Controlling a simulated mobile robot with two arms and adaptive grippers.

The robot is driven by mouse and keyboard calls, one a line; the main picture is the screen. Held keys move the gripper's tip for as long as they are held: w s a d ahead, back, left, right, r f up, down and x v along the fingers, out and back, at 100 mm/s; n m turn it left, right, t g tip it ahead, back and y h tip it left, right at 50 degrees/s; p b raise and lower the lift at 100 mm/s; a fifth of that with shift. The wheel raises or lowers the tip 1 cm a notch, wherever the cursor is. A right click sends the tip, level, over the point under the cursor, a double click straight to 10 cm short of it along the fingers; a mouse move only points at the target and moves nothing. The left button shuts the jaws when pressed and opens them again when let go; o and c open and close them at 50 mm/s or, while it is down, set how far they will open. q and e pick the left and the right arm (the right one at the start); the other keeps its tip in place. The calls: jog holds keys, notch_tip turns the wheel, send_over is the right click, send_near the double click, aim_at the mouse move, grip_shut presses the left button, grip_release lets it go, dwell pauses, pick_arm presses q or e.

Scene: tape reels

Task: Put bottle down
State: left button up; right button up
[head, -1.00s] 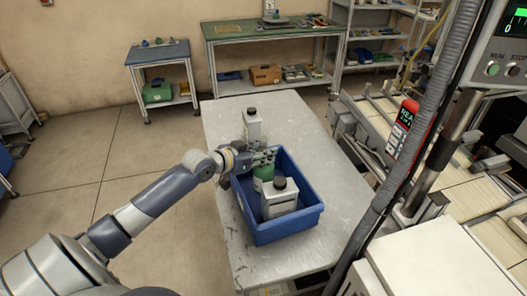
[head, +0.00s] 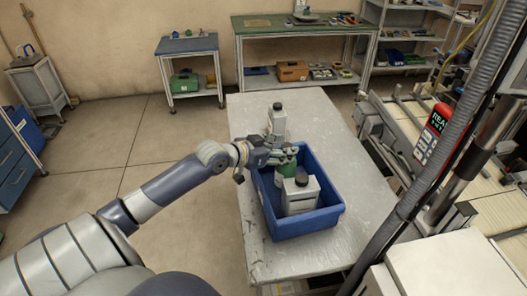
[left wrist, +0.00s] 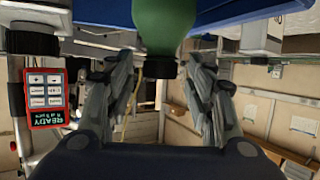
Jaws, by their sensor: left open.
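A green bottle (head: 287,172) with a black cap stands in the back left part of the blue bin (head: 302,223), partly hidden by my left gripper in the head view. In the left wrist view, which is upside down, the green bottle (left wrist: 165,22) shows with its cap between the fingers. My left gripper (left wrist: 162,85) is open, with a visible gap between the fingers and the cap. In the head view the left gripper (head: 276,156) is at the bottle's top. My right gripper is not in view.
A grey bottle (head: 300,198) with a dark cap stands in the bin in front of the green one. Another grey bottle (head: 277,121) stands on the table behind the bin.

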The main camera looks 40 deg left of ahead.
pick_arm(q)
jog(key=v, duration=0.9)
jog(key=shift+b, duration=0.4)
